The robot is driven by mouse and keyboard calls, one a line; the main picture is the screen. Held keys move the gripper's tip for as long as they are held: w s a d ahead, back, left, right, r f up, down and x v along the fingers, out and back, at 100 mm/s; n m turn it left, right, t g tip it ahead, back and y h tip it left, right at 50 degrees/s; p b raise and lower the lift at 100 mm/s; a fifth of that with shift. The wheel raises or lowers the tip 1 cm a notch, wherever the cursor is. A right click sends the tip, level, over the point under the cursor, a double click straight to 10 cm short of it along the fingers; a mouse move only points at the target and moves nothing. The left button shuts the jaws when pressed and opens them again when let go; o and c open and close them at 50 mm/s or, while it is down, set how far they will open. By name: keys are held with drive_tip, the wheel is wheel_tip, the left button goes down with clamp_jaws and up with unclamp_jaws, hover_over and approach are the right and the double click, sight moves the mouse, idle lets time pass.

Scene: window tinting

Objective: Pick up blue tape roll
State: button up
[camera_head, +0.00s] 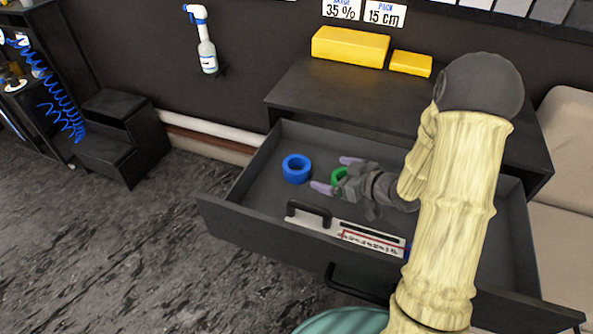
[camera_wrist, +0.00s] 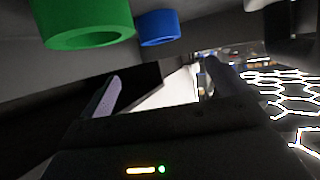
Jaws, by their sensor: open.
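The blue tape roll (camera_head: 296,169) lies flat in the open drawer, toward its left side. It also shows in the wrist view (camera_wrist: 158,28), at the top, beyond the green roll. A green tape roll (camera_head: 339,175) lies to its right, partly hidden by my gripper; it is large at the upper left of the wrist view (camera_wrist: 88,22). My gripper (camera_head: 335,174) is inside the drawer area, right of the blue roll and apart from it. Its two pale fingers are spread, with the green roll seen between them in the head view. Nothing is gripped.
The open drawer (camera_head: 240,213) has raised walls and a front handle (camera_head: 308,213). The cabinet top (camera_head: 300,88) above it holds yellow boxes (camera_head: 350,46). A black step stool (camera_head: 120,138) stands at left.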

drive_tip(key=b, duration=0.1)
approach(297, 164)
drive_tip(key=x, duration=0.2)
drive_tip(key=shift+w+a, duration=0.15)
drive_tip(key=shift+w, duration=0.2)
drive_tip(key=shift+w+a+f, duration=0.2)
drive_tip(key=shift+a+f, duration=0.05)
drive_tip(key=shift+a, duration=0.1)
drive_tip(key=b+x, duration=0.1)
drive_tip(key=x, duration=0.3)
drive_tip(key=shift+a+f, duration=0.1)
drive_tip(key=shift+f, duration=0.05)
drive_tip(key=c, duration=1.1)
wheel_tip(297, 164, up, 10)
drive_tip(key=p, duration=0.2)
drive_tip(key=shift+p, duration=0.35)
